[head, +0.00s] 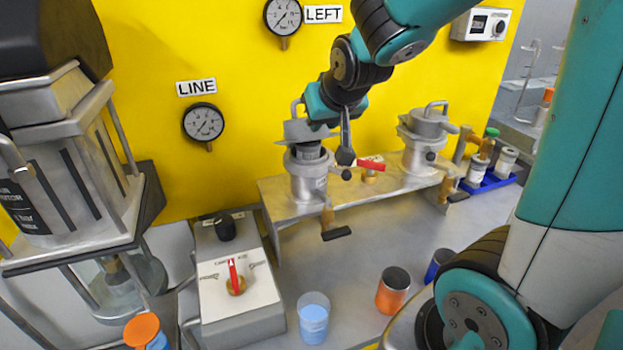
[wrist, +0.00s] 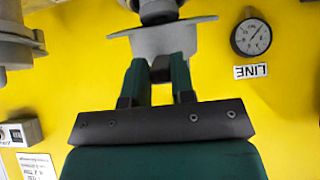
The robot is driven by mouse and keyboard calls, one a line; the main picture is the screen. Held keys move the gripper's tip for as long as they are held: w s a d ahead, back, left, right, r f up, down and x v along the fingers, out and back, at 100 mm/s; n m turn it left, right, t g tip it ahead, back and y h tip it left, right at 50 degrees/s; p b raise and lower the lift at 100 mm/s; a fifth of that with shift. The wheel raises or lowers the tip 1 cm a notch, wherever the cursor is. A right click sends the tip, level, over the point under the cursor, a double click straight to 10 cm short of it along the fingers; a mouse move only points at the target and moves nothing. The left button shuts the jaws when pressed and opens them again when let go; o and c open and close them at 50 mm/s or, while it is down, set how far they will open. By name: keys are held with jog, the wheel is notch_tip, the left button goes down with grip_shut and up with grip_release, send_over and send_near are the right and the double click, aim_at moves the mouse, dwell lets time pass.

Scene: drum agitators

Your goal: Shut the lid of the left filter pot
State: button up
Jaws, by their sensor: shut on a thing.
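The left filter pot (head: 308,182) is a grey metal pot standing on a raised metal bench. Its grey lid (head: 298,130) is above the pot's mouth, with a dark gap under it, so it is not seated. In the wrist view the lid (wrist: 163,40) is a grey plate just beyond my fingers. My gripper (wrist: 158,75) is shut on the lid; the exact contact is partly hidden. In the head view my gripper (head: 322,112) is at the lid's right side, its fingers largely hidden.
The right filter pot (head: 424,145) stands farther along the bench (head: 272,195). A red-handled valve (head: 370,164) lies between the pots. A control box (head: 240,285), a blue cup (head: 313,318) and an orange cup (head: 393,290) are in front. The yellow wall (head: 240,60) is close behind.

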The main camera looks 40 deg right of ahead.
jog(key=shift+s+f, duration=0.4)
jog(key=shift+f, duration=0.15)
jog(key=f+b, duration=0.1)
jog(key=s+f+b, duration=0.1)
jog(key=f, duration=0.1)
jog(key=f+b, duration=0.1)
jog(key=b, duration=0.1)
jog(key=shift+s+a+f, duration=0.2)
jog(key=shift+s+a, duration=0.1)
jog(key=o, duration=1.6)
jog(key=shift+c, duration=0.2)
jog(key=shift+r, duration=0.1)
